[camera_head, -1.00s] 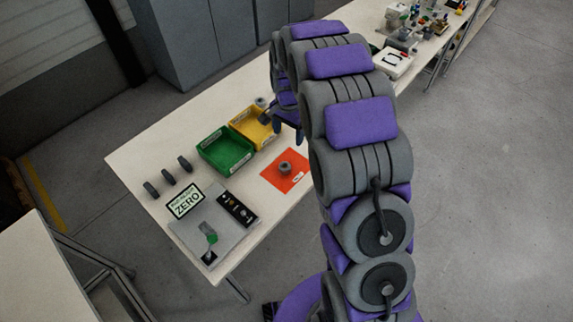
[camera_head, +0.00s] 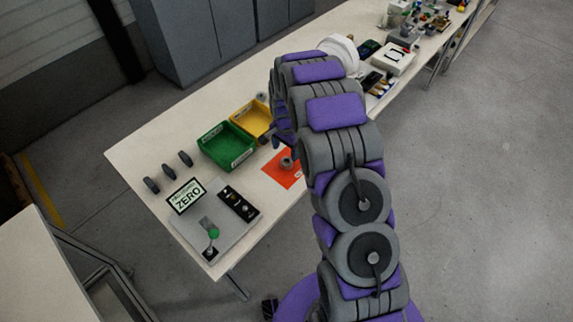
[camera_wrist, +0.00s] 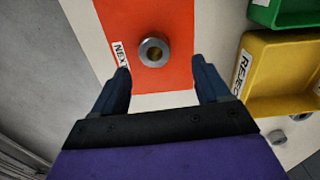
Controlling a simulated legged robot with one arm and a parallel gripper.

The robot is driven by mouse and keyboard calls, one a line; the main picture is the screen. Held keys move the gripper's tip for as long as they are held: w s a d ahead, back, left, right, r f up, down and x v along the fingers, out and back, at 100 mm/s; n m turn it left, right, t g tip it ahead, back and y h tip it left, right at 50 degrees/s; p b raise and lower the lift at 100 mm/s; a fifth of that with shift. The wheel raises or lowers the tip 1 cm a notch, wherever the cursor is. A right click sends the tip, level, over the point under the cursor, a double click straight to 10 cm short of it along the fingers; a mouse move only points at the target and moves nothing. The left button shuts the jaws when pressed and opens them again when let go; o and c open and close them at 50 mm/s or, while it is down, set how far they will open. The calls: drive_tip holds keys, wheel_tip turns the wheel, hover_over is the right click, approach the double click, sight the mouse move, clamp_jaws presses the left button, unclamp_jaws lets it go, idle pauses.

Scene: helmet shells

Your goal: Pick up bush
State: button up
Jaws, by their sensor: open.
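The bush is a small grey ring-shaped part (camera_wrist: 153,52) with a brownish hole. It stands on the orange mat (camera_wrist: 170,82) marked "NEXT". In the head view the bush (camera_head: 286,162) is partly beside my gripper's fingers, and the mat (camera_head: 285,178) is partly covered by my arm. My gripper (camera_wrist: 163,82) is open and empty in the wrist view, with the bush beyond the fingertips and between their lines. In the head view my gripper (camera_head: 283,138) is above the table near the mat.
A green bin (camera_head: 225,150) and a yellow bin (camera_head: 250,118) marked "REJECT" in the wrist view (camera_wrist: 285,75) stand close by. A grey plate with switches (camera_head: 220,220) and a "ZERO" sign (camera_head: 187,196) is at the near left. Several dark parts (camera_head: 168,172) line the left side.

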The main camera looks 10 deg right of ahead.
sight(287, 159)
drive_tip(key=shift+s+a+f, duration=0.1)
drive_tip(key=shift+a+f, duration=0.1)
drive_tip(key=shift+f, duration=0.35)
drive_tip(key=f, duration=0.1)
drive_tip(key=f+b, duration=0.1)
drive_tip(key=f, duration=0.1)
drive_tip(key=d+f, duration=0.1)
drive_tip(key=shift+s+f+b, duration=0.3)
drive_tip(key=shift+f, duration=0.1)
drive_tip(key=shift+a+r, duration=0.1)
drive_tip(key=shift+a, duration=0.1)
drive_tip(key=shift+a, duration=0.15)
drive_tip(key=shift+c, duration=1.3)
drive_tip(key=shift+d, duration=0.2)
drive_tip(key=c, duration=0.7)
